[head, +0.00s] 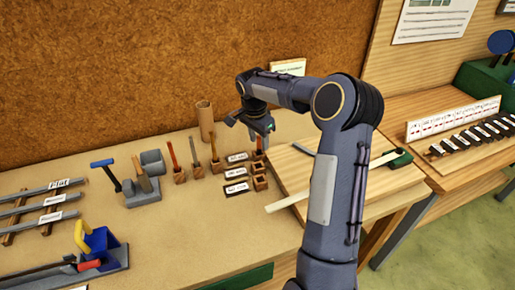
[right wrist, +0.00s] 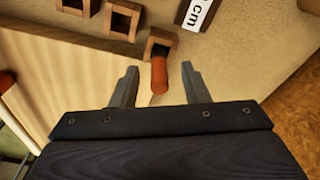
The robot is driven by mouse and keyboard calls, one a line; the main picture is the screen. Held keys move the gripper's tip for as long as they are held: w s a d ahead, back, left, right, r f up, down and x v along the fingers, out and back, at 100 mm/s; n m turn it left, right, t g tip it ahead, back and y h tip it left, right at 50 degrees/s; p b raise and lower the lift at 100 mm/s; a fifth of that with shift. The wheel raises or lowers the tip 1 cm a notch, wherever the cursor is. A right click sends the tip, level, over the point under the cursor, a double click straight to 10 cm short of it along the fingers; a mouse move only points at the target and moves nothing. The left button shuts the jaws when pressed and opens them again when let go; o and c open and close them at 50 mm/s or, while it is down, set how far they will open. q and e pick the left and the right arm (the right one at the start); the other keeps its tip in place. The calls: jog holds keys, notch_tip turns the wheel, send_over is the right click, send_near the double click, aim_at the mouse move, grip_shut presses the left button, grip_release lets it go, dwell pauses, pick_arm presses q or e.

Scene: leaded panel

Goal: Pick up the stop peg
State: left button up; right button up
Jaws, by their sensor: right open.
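The stop peg, seemingly the short orange-red peg (right wrist: 159,75), stands in a small square wooden socket (right wrist: 160,38) in the right wrist view. In the head view a bit of orange (head: 258,143) shows just under my right gripper (head: 243,135). In the right wrist view the right gripper (right wrist: 160,82) is open, one finger on each side of the peg, with gaps on both sides. It is not holding the peg. My left gripper is out of view.
Other wooden sockets (head: 260,183) and label cards (head: 236,188) stand close by. Tools in wooden blocks (head: 195,170) and a cardboard tube (head: 206,120) are to the left. A pale board (head: 290,170) with a long strip lies to the right.

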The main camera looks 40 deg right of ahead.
aim_at(259, 148)
jog(key=shift+d+f, duration=0.2)
jog(key=shift+f, duration=1.05)
grip_shut()
